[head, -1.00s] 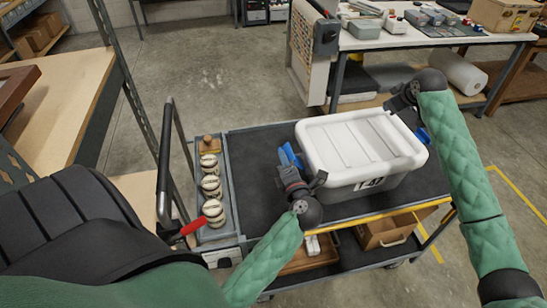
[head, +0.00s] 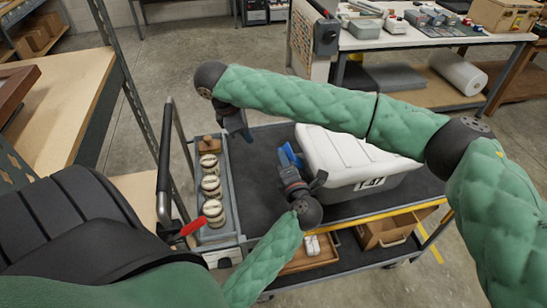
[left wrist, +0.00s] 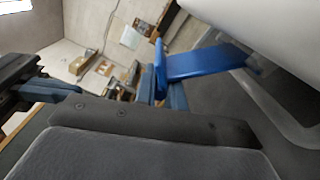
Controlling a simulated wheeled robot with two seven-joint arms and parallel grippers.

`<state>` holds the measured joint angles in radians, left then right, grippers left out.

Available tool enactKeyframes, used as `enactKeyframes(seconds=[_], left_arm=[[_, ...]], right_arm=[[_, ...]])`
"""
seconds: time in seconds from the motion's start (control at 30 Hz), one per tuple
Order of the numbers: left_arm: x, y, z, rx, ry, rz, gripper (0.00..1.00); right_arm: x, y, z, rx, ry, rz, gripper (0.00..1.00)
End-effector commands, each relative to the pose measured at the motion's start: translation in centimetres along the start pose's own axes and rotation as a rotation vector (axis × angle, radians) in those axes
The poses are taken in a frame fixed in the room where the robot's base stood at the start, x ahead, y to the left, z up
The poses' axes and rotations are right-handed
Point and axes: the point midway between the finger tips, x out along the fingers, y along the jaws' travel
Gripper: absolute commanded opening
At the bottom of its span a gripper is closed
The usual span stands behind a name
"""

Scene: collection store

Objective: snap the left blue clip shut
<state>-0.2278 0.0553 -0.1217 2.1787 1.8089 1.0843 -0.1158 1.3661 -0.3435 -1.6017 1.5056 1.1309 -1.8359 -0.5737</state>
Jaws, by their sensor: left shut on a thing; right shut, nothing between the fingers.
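The grey tote with a white lid (head: 340,155), labelled "T-47", stands on the cart's top shelf. Its left blue clip (head: 287,155) sticks out from the tote's left side; in the left wrist view the clip (left wrist: 205,62) slants out away from the wall. My left gripper (head: 285,167) is at this clip, shut on its outer end. My right gripper (head: 242,133) is shut and empty, pointing down above the cart's left part. My right arm crosses in front of the lid and hides its far right part and the right clip.
A grey tray (head: 229,208) with several pale round items and a wooden block stands on the cart's left end. A red-handled tool (head: 193,227) lies by the cart handle. Dark shelf surface (head: 250,165) is free between tray and tote. A white-topped table stands behind.

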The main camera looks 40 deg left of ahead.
Motion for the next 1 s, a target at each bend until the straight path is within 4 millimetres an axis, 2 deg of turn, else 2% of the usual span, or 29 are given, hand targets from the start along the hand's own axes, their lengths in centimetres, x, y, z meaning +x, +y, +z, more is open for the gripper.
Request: enactKeyframes(seconds=[0.13,0.37,0.57,0.97,1.0], left_arm=[[0.0,0.1,0.0,-0.001,-0.001,0.001,0.0],[0.0,0.1,0.0,-0.001,-0.001,0.001,0.0],[0.0,0.1,0.0,-0.001,-0.001,0.001,0.0],[0.0,0.1,0.0,-0.001,0.0,0.001,0.0],[0.0,0.1,0.1,-0.001,0.0,0.001,0.0]], right_arm=[[0.4,-1.6,-1.1,-0.069,-0.089,-0.03,0.0],[1.2,-2.3,-1.4,-0.099,-0.129,-0.047,0.0],[4.0,-2.4,-1.0,-0.098,-0.127,-0.048,0.0],[10.8,-2.7,-0.1,-0.097,-0.127,-0.047,0.0],[10.6,-2.5,0.8,-0.095,-0.128,-0.045,0.0]])
